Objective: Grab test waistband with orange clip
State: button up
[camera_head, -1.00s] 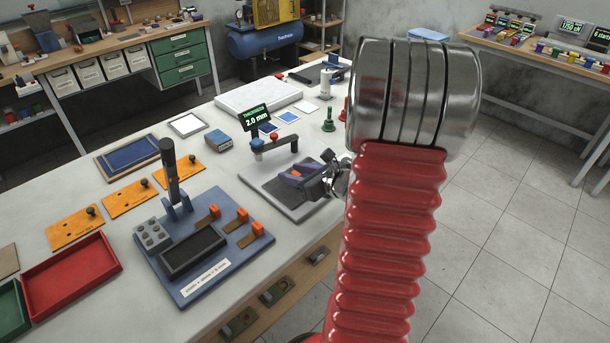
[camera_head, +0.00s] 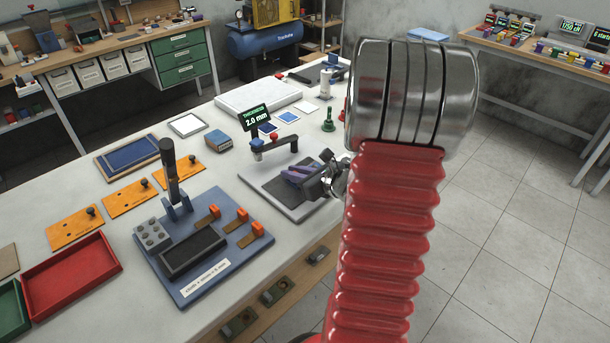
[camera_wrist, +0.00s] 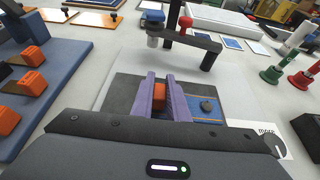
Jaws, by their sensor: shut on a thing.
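My gripper (camera_head: 300,172) has two purple fingers, which also show in the wrist view (camera_wrist: 160,80). They are shut on an orange clip (camera_wrist: 159,97), which stands upright between them. In the head view the clip is hidden.
A thickness gauge (camera_head: 270,148) reading 2.0 mm stands behind the plate. A blue fixture (camera_head: 205,275) with a black lever and more orange clips (camera_head: 258,228) stands left of it. A red tray (camera_head: 70,275) and orange plates lie farther left. A green stamp (camera_head: 328,121) stands behind.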

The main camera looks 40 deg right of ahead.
grip_shut()
jog(key=shift+r, duration=5)
